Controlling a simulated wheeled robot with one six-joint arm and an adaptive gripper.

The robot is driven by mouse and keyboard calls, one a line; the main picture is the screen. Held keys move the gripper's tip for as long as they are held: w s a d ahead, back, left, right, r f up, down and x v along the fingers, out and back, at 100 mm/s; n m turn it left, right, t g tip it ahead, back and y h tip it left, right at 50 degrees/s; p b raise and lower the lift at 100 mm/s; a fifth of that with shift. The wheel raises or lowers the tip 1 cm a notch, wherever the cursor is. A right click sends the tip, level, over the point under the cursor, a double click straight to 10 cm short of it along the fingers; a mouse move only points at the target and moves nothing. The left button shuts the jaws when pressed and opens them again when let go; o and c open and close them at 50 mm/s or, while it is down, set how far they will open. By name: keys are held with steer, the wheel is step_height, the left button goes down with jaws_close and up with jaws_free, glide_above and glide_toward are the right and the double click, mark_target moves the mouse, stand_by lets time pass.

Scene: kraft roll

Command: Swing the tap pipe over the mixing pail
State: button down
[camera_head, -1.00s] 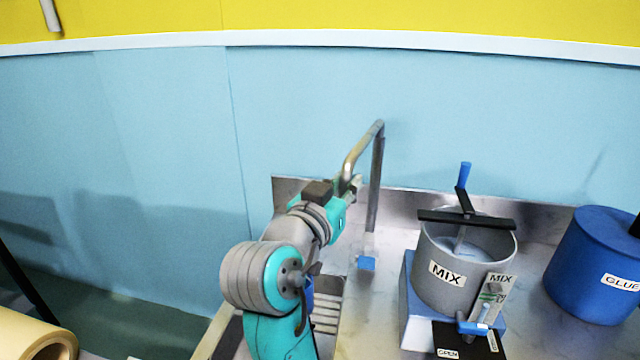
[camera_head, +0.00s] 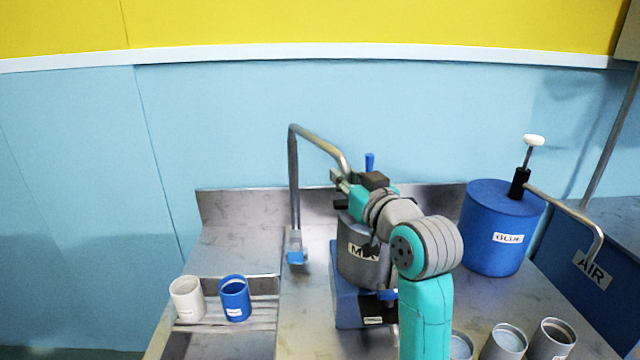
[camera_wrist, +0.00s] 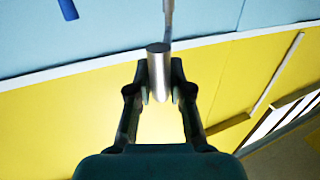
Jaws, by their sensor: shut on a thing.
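The tap pipe (camera_head: 318,143) is a bent steel tube that rises from a blue-handled tap base at the back of the steel counter. Its free end reaches right, to above the left side of the mixing pail. My gripper (camera_head: 343,182) is shut on the pipe's free end. The wrist view shows the pipe end (camera_wrist: 158,72) between the two fingers (camera_wrist: 159,92). The grey mixing pail (camera_head: 362,258), labelled MIX, stands on a blue base, partly hidden behind my arm. The blue crank handle (camera_head: 370,161) shows above my gripper.
A white cup (camera_head: 187,299) and a blue cup (camera_head: 235,298) stand on a rack over the sink at left. A blue GLUE drum (camera_head: 492,228) with a pump stands right. Several grey cups (camera_head: 506,341) stand at the front right. An AIR unit (camera_head: 592,268) is at far right.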

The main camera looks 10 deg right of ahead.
steer(key=w+d+n+g+y, duration=0.2)
steer(key=w+d+n+y, duration=0.2)
steer(key=d+y, duration=0.2)
steer(key=shift+w+d+g, duration=0.35)
steer(key=shift+d+g, duration=0.05)
steer(key=shift+d, duration=0.6)
steer(key=shift+d, duration=0.1)
steer(key=c, duration=1.1)
jaws_free()
steer(key=shift+w, duration=0.1)
steer(key=shift+o, duration=0.2)
steer(key=v, duration=1.2)
steer(key=shift+f, duration=0.1)
